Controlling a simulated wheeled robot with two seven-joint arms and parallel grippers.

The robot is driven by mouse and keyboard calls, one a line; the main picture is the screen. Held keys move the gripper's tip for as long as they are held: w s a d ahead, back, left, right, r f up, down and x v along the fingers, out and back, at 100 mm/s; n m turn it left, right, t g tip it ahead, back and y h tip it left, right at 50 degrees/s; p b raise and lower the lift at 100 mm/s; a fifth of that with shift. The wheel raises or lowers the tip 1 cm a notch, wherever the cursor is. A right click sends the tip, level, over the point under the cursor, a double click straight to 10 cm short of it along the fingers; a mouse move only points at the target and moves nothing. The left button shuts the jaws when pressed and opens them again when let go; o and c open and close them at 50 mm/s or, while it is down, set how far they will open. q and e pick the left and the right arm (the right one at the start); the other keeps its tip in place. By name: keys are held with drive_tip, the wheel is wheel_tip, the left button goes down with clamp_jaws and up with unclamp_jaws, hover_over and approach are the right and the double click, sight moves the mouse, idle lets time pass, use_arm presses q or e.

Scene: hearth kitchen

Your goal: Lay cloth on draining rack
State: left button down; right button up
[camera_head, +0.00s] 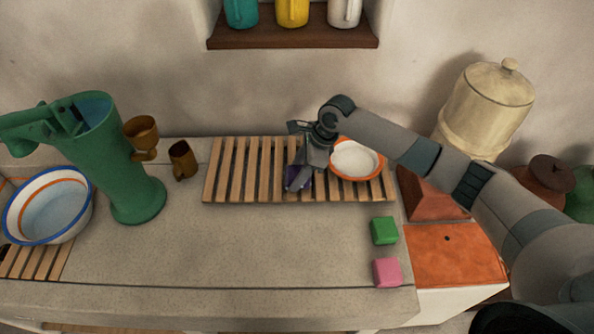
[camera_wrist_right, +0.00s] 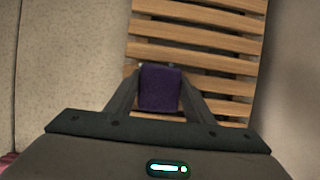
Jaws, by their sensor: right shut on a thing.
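The cloth (camera_wrist_right: 160,88) is a small folded purple piece. In the head view it shows as a dark purple patch (camera_head: 304,180) partly hidden by the fingers. My right gripper (camera_head: 297,182) is shut on it, with a finger on each side of it in the wrist view. The wooden slatted draining rack (camera_head: 226,172) lies on the worktop against the wall. The cloth is over the middle of the rack; whether it touches the slats I cannot tell. My left gripper is not in view.
An orange-rimmed white plate (camera_head: 355,159) is on the rack's right part. A green pump (camera_head: 130,170), a white basin (camera_head: 47,205) and brown mugs (camera_head: 182,160) are at left. Green (camera_head: 384,230) and pink (camera_head: 387,271) blocks lie at front right. The middle worktop is clear.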

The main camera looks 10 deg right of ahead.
drive_tip(key=o, duration=1.1)
drive_tip(key=shift+f, duration=0.1)
drive_tip(key=shift+o, duration=0.2)
drive_tip(key=shift+d+r, duration=0.15)
drive_tip(key=shift+r, duration=0.3)
drive_tip(key=b+v, duration=0.2)
drive_tip(key=v, duration=0.9)
drive_tip(key=shift+r, duration=0.15)
drive_tip(key=shift+s, duration=0.1)
